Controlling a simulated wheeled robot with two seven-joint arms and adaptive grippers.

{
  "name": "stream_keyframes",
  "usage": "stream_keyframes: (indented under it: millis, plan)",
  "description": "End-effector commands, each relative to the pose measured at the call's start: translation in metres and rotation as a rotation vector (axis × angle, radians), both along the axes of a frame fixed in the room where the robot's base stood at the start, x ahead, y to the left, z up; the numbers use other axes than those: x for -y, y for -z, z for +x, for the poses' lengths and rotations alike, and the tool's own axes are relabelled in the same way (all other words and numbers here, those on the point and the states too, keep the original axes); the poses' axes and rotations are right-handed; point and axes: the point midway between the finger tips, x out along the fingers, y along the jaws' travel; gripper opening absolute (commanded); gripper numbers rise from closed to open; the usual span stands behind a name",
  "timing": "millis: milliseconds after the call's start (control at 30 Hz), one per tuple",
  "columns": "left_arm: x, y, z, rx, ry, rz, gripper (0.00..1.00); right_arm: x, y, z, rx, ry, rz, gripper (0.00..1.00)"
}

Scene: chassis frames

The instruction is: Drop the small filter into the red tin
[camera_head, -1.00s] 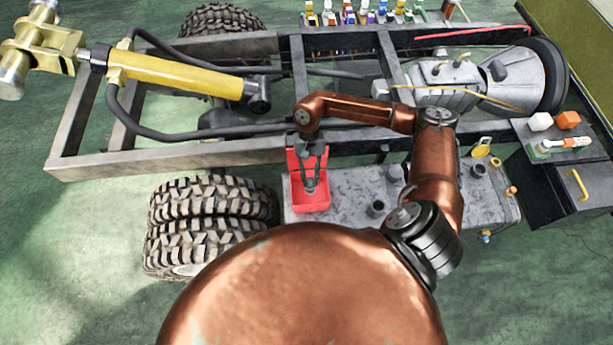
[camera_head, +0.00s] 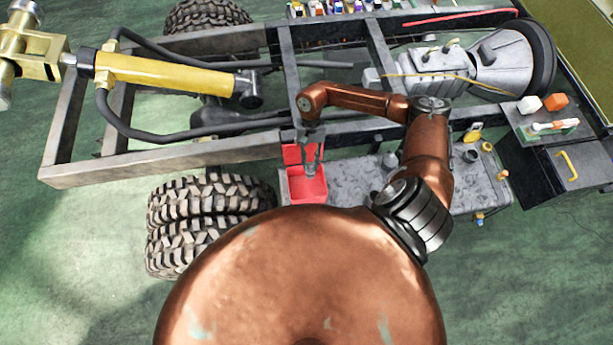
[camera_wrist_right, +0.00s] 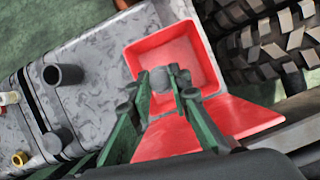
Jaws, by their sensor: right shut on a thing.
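The red tin (camera_head: 296,190) is an open box with a raised back plate. It sits at the left end of the grey tank, and in the right wrist view it also shows as an open red box (camera_wrist_right: 207,62). My right gripper (camera_head: 311,172) points down over the tin. In the right wrist view its green fingers (camera_wrist_right: 161,82) are shut on the small filter (camera_wrist_right: 160,79), a small grey rounded piece. The filter shows against the tin's opening and back plate; its exact height is hard to tell. My left gripper is not in view.
The grey tank (camera_head: 350,181) carries several short cylinders. The chassis rail (camera_head: 170,161) runs behind the tin, and large tyres (camera_head: 205,205) stand to its left. A dark cabinet (camera_head: 545,150) with small items stands at the right.

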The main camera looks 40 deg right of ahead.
Motion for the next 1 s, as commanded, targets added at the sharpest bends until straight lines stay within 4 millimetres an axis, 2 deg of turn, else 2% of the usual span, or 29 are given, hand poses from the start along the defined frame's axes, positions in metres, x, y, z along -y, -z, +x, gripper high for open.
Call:
stream_keyframes:
  millis: [100, 300, 333, 600, 867, 1000]
  plan:
    - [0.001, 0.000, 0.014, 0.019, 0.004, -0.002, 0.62, -0.001, 0.005, 0.000, 0.000, -0.001, 0.002, 0.00]
    - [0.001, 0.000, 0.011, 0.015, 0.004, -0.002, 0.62, -0.002, 0.005, 0.001, 0.001, -0.003, 0.001, 0.00]
    - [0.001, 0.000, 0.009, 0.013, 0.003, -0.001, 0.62, -0.002, 0.005, 0.001, 0.001, -0.003, 0.001, 0.18]
    - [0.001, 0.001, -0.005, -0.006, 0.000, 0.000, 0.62, -0.002, 0.005, 0.001, 0.001, -0.003, 0.001, 0.37]
    - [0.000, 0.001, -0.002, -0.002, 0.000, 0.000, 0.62, -0.001, 0.005, 0.001, 0.000, -0.003, 0.000, 0.38]
    - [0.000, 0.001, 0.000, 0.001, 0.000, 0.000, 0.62, 0.001, -0.002, 0.004, 0.003, -0.002, -0.001, 0.38]
